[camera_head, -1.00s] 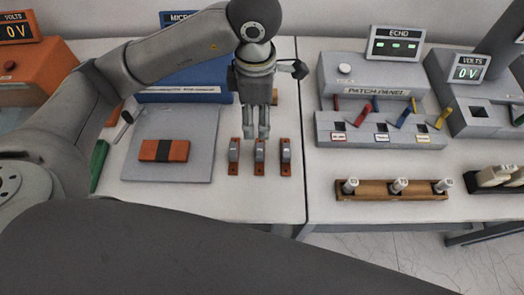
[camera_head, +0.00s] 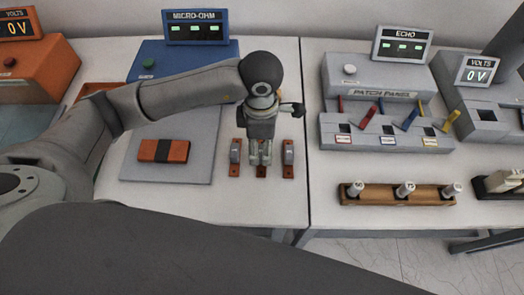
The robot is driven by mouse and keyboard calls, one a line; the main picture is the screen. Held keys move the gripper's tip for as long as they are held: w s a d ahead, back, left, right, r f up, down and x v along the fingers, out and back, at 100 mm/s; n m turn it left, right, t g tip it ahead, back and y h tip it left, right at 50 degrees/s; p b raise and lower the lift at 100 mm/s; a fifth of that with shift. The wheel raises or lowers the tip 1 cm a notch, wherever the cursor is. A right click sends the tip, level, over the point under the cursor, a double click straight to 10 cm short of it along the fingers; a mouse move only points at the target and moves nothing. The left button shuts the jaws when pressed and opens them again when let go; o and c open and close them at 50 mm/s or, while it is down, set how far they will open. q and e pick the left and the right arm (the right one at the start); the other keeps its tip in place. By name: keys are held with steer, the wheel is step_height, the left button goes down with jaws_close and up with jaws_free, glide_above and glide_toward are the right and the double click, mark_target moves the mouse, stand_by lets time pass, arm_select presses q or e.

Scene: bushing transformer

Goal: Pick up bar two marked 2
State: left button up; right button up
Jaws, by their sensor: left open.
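Three small bars with orange bases and grey metal tops stand in a row on the left table. The left bar (camera_head: 235,157) and the right bar (camera_head: 288,157) show clearly. The middle bar (camera_head: 261,171) is mostly hidden behind my left gripper; only its lower orange end shows. No number marks are readable on them. My left gripper (camera_head: 260,158) points down over the middle bar with its fingers open around or just above its top; I cannot tell whether they touch it. My right gripper is not in view.
A grey plate with an orange-and-black block (camera_head: 163,150) lies left of the bars. The blue micro-ohm box (camera_head: 150,62) is behind. A patch panel (camera_head: 385,130) and a wooden rack (camera_head: 397,195) with metal posts stand on the right table.

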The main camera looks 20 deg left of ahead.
arm_select(q)
steer(key=shift+s+d+f+p, duration=0.1)
steer(key=shift+f+p, duration=0.3)
steer(key=shift+f, duration=1.35)
steer(key=c, duration=1.2)
